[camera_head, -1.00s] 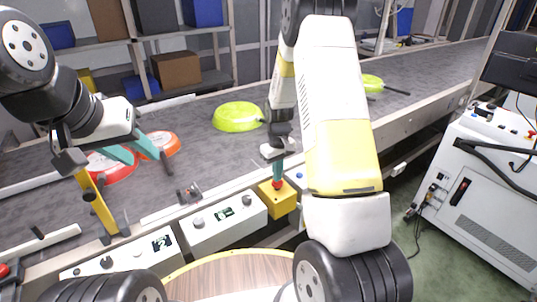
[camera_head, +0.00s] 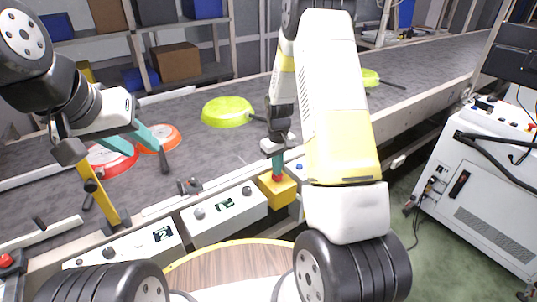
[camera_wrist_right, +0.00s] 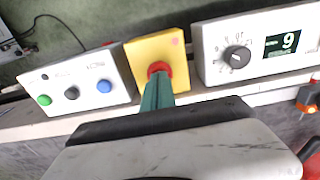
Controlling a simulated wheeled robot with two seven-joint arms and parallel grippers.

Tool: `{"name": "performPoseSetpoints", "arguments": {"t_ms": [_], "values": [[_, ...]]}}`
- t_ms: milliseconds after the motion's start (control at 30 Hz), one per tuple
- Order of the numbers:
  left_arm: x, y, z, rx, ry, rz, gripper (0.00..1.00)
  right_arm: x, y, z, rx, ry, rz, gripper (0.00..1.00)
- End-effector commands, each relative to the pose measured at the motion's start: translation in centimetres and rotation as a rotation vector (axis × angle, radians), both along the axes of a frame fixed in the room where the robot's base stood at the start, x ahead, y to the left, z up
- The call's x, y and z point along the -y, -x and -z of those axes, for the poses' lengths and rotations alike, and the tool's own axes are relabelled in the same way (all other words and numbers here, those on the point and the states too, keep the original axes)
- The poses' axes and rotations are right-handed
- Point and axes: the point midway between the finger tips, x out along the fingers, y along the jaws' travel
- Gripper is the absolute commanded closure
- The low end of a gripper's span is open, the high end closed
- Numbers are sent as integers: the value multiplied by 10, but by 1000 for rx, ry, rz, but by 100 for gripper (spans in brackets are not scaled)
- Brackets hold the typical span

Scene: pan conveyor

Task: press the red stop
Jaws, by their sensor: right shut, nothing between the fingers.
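The red stop button (camera_wrist_right: 160,68) sits on a yellow box (camera_wrist_right: 147,50) at the conveyor's near edge, and the box (camera_head: 277,189) also shows in the head view. My right gripper (camera_head: 277,172) is shut and empty, pointing down at the button. In the right wrist view its teal fingers (camera_wrist_right: 157,82) overlap the red cap and hide part of it. They look to be at or against it; whether it is pushed in I cannot tell. My left gripper (camera_head: 146,152) has its teal fingers apart, over the belt near two red-rimmed pans (camera_head: 115,165).
A green pan (camera_head: 228,110) and a farther green pan (camera_head: 370,77) lie on the grey conveyor (camera_head: 440,75). White control boxes flank the yellow box, one with a dial (camera_wrist_right: 236,57), one with coloured buttons (camera_wrist_right: 71,93). Another red button (camera_head: 6,260) is at far left.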

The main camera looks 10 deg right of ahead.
Motion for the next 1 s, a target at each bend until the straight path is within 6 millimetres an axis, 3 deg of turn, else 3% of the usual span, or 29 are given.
{"name": "performPoseSetpoints", "arguments": {"t_ms": [33,167,400,633,800,1000], "values": [[0,0,0,0,0,0,64,0,7,8,-18,1,0,100],[0,0,0,-1,0,0,64,0,4,-12,-11,1,0,100],[0,0,0,0,0,0,64,-2,-2,-73,7,0,1,100],[0,0,0,0,0,0,64,-2,-1,-120,7,1,0,100],[0,0,0,0,0,0,64,-2,-1,-137,5,1,0,100],[0,0,0,0,0,0,64,-2,-1,-142,4,2,0,100]]}}
